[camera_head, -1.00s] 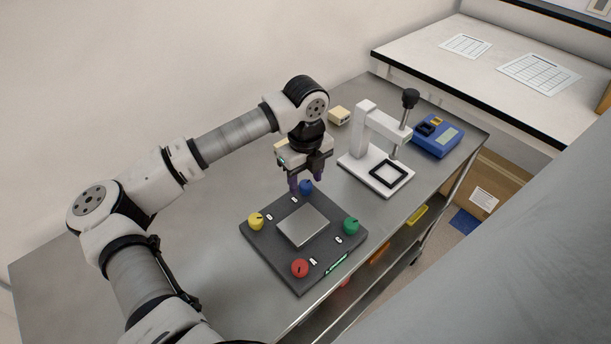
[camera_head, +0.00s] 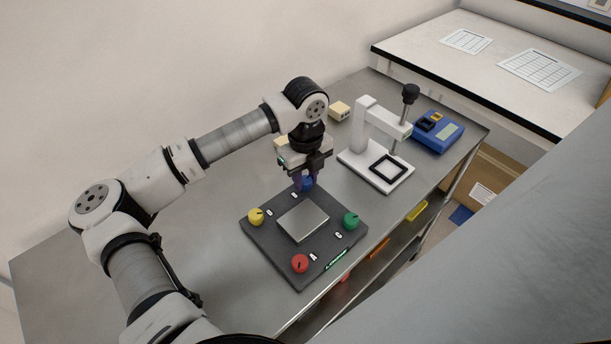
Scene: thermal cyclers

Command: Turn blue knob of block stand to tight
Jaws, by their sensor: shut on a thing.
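The block stand (camera_head: 268,238) is a dark grey square plate with a silver block (camera_head: 303,220) in its middle. Knobs stand at its corners: yellow (camera_head: 256,216), red (camera_head: 300,263), green (camera_head: 351,220) and the blue knob (camera_head: 308,184) at the far corner.
A white press stand (camera_head: 366,135) with a black knob stands behind, right of the block stand. A blue device (camera_head: 437,136) is at the table's right end, and a small beige box (camera_head: 339,111) is at the back. The metal table (camera_head: 200,240) is bare on the left.

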